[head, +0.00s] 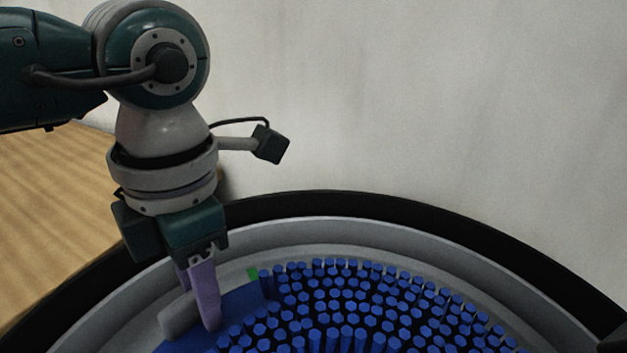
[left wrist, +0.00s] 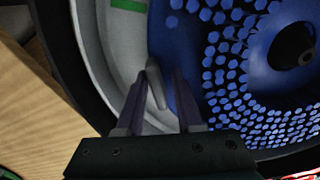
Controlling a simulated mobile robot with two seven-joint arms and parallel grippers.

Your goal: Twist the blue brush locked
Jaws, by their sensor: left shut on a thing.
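The round blue brush (head: 350,308) lies with its many short blue bristles facing up inside a grey ring (head: 400,237). It also shows in the left wrist view (left wrist: 235,60), with a dark round hub (left wrist: 295,55). A grey rounded peg (head: 178,318) sits at the brush's left edge; it shows in the left wrist view too (left wrist: 155,82). My left gripper (head: 199,312) points down with its purple fingers on either side of the peg, shut on it. The peg's base is partly hidden by the fingers. My right gripper is in neither view.
A green mark (head: 253,273) sits at the brush's edge, on the grey ring in the left wrist view (left wrist: 128,4). A black outer rim (head: 420,208) surrounds the ring. A pale wall (head: 420,90) stands behind; a wooden surface (head: 55,210) lies left.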

